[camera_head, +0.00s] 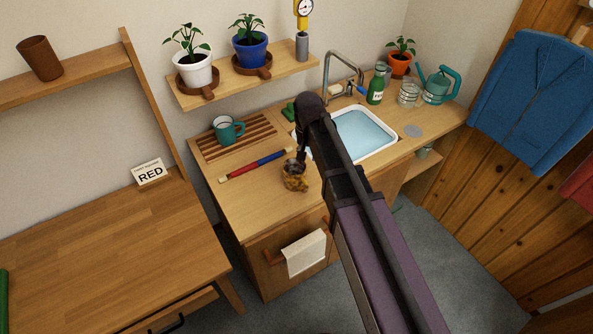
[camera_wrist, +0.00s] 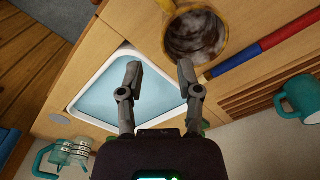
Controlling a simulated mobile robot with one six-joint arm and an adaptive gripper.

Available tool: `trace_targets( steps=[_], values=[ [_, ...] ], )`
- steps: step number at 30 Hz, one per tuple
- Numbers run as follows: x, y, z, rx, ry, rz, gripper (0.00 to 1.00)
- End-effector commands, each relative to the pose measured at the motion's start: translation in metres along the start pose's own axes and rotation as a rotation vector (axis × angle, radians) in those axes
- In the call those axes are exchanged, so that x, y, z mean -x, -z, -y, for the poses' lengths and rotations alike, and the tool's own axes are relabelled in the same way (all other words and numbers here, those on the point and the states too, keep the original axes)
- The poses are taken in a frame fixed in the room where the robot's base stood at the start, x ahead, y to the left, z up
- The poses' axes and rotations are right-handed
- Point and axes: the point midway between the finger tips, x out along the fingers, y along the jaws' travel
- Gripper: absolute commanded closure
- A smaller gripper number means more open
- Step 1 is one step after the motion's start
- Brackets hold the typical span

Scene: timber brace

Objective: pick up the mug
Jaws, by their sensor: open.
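A yellow-brown mug (camera_head: 295,183) stands on the wooden counter left of the sink. In the wrist view the mug (camera_wrist: 228,32) is just beyond my fingertips, with its dark, dirty inside facing me and its handle at the upper left. My gripper (camera_wrist: 160,67) is open and empty, with both fingers apart from the mug. In the head view my arm hides part of the sink, and my gripper (camera_head: 300,155) hangs close above the mug's rim. A second mug, teal (camera_head: 228,130), stands on the slatted drying rack.
The sink (camera_head: 368,132) holds water, with a faucet (camera_head: 340,62) behind it. A red and blue rod (camera_head: 253,166) lies left of the yellow-brown mug. A green bottle (camera_head: 376,91), jars and a teal watering can (camera_head: 440,86) stand at the back right. The shelf (camera_head: 235,80) holds potted plants.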

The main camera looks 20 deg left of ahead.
Motion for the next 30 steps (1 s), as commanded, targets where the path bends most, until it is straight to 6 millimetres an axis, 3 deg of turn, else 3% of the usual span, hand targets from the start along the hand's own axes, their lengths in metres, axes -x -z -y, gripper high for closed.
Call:
trace_targets(
  steps=[1, 3, 9, 14, 30],
  values=[
    [0.013, 0.004, 0.020, 0.011, -0.001, 0.000, 0.55],
    [0.020, 0.003, 0.040, 0.019, -0.002, -0.001, 0.55],
    [0.031, 0.000, 0.076, 0.031, -0.003, -0.002, 0.55],
    [0.032, -0.002, 0.085, 0.033, -0.004, -0.002, 0.55],
    [0.024, -0.002, 0.085, 0.034, -0.004, -0.002, 0.55]
  ],
)
